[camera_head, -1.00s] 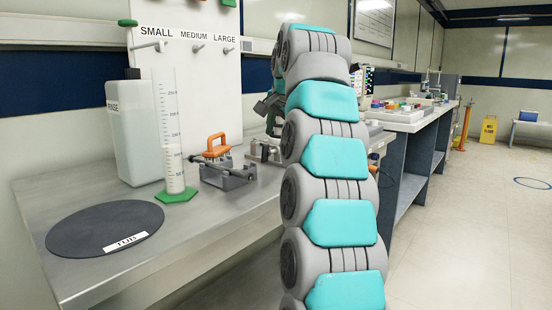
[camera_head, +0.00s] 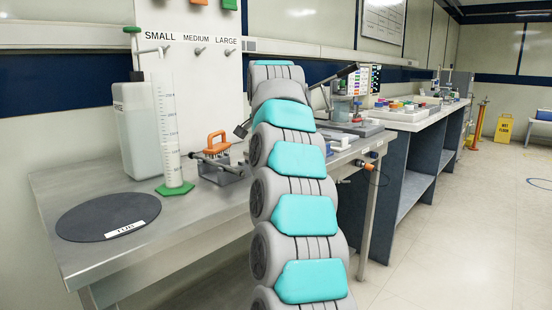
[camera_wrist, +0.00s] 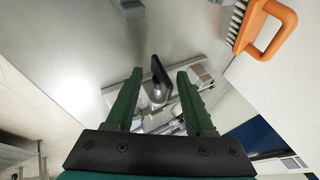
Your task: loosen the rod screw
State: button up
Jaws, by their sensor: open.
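A black screw handle (camera_wrist: 160,72) with a silver shank shows in the wrist view, above a metal fixture (camera_wrist: 190,83). It looks like the rod screw, but I cannot be sure. My gripper (camera_wrist: 159,74) is open, with one green finger to each side of this handle. Both fingers look apart from it, and depth is hard to judge. The lower fixture is partly hidden by the fingers and the dark gripper body. In the head view my arm hides the gripper and the handle.
A measuring cylinder (camera_head: 170,140), a white bottle (camera_head: 136,135) and a black tub mat (camera_head: 85,218) are farther left on the bench.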

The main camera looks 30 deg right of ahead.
jog(key=shift+w+d+f, duration=0.1)
jog(key=shift+w+f, duration=0.25)
jog(key=shift+f, duration=0.2)
jog(key=shift+s+r, duration=0.1)
jog(key=shift+r, duration=0.05)
jog(key=shift+t, duration=0.5)
